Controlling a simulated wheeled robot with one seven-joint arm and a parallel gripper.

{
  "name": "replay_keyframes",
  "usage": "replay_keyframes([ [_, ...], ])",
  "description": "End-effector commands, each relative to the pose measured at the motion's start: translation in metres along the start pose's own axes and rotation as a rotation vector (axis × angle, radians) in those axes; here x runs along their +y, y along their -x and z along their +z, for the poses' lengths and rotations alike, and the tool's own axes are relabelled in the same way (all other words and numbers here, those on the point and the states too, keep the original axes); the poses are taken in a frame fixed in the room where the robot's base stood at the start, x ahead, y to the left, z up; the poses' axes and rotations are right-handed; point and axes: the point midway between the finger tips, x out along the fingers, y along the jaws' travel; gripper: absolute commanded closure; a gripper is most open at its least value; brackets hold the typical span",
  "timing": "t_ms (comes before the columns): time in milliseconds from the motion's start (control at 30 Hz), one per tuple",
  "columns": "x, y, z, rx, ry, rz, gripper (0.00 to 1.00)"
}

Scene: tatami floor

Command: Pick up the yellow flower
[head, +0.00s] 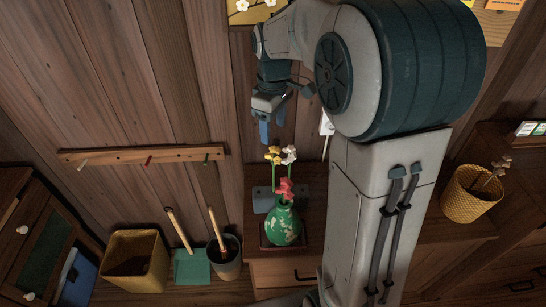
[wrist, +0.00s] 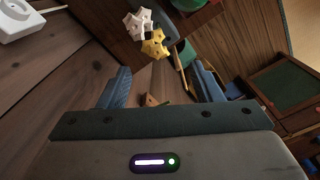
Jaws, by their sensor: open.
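The yellow flower (head: 272,155) stands upright on a stem in a green vase (head: 283,228) with pale patches. A white flower (head: 290,154) stands right beside it, and a red flower (head: 285,188) sits lower in the vase. In the wrist view, the yellow flower (wrist: 154,46) and white flower (wrist: 138,22) are at the upper middle, beyond the fingertips. My gripper (head: 270,127) is above the yellow flower, pointing down, apart from it. In the wrist view, its blue fingers (wrist: 161,86) are spread with nothing held between them.
The vase stands on a small wooden cabinet (head: 270,274) against a plank wall. A peg rail (head: 143,154) is on the wall to the left. A bin (head: 134,262) and a dustpan (head: 191,267) stand below it. A woven basket (head: 471,196) is at the right. A white socket (wrist: 20,22) is close by.

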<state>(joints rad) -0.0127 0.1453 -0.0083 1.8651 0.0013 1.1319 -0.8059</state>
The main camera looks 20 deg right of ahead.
Motion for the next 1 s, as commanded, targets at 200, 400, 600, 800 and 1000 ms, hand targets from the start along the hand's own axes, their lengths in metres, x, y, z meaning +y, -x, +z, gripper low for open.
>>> replay_keyframes([
  [200,-0.001,-0.044,0.001,-0.004,-0.002,-0.004,0.41],
  [400,0.0,-0.061,0.0,-0.001,-0.003,-0.001,0.41],
  [600,0.003,-0.083,-0.001,-0.004,-0.003,-0.004,0.41],
  [800,0.004,-0.109,-0.002,-0.001,-0.002,-0.002,0.41],
  [1000,0.005,-0.114,-0.002,0.001,-0.002,0.0,0.41],
])
